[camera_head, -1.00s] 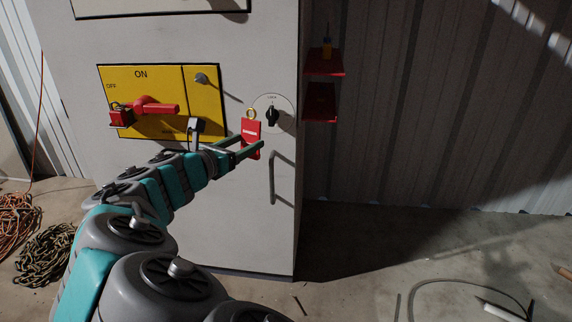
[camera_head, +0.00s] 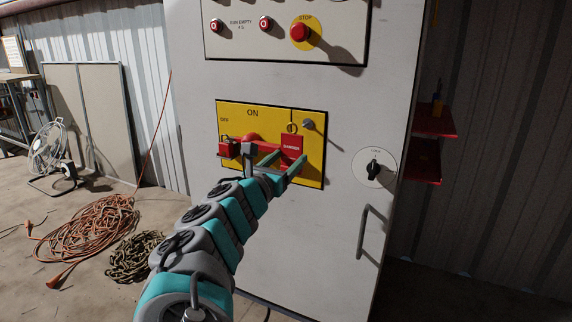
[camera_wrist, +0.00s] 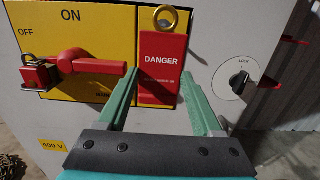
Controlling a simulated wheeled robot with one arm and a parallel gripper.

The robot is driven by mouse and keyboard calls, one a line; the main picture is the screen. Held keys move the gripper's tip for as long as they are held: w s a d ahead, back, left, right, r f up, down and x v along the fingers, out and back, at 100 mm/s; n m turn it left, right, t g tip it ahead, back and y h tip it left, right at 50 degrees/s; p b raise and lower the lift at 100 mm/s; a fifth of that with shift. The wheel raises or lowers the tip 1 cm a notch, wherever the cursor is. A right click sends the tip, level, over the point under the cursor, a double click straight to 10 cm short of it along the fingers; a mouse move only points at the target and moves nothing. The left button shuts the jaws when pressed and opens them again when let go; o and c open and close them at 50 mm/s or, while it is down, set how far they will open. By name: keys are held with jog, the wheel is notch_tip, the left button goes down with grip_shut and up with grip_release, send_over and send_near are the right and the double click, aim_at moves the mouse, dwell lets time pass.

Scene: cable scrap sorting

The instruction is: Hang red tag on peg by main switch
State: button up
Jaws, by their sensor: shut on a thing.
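The red tag (camera_head: 291,148), marked DANGER, is between the fingers of my gripper (camera_head: 282,165). It stands upright with a brass ring at its top, in front of the yellow panel. In the wrist view the tag (camera_wrist: 161,66) is held between the green fingertips, ring up. The peg (camera_head: 308,124) is a grey stub at the panel's upper right, a little right of the ring; the ring looks apart from it.
The grey cabinet (camera_head: 300,240) has a black rotary knob (camera_head: 373,170) and a door handle (camera_head: 372,230) at right. Red shelves (camera_head: 434,120) stick out beyond its right side. Orange cable (camera_head: 90,228) and a chain (camera_head: 135,256) lie on the floor at left.

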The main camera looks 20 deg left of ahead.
jog(key=shift+w+d+f+b, duration=0.1)
jog(key=shift+w+b, duration=0.3)
jog(key=shift+w, duration=0.6)
jog(key=shift+w+d+f+b, duration=0.15)
jog(key=shift+w+b, duration=0.3)
jog(key=shift+w, duration=0.5)
jog(key=shift+w+d+f+b, duration=0.1)
jog(key=shift+w+b, duration=0.3)
jog(key=shift+w, duration=1.05)
grip_shut()
jog(key=shift+w+f, duration=0.1)
jog(key=shift+w, duration=0.3)
jog(key=shift+w+f+p, duration=0.2)
jog(key=shift+p, duration=0.3)
jog(key=shift+f, duration=0.1)
jog(key=o, duration=1.5)
grip_release()
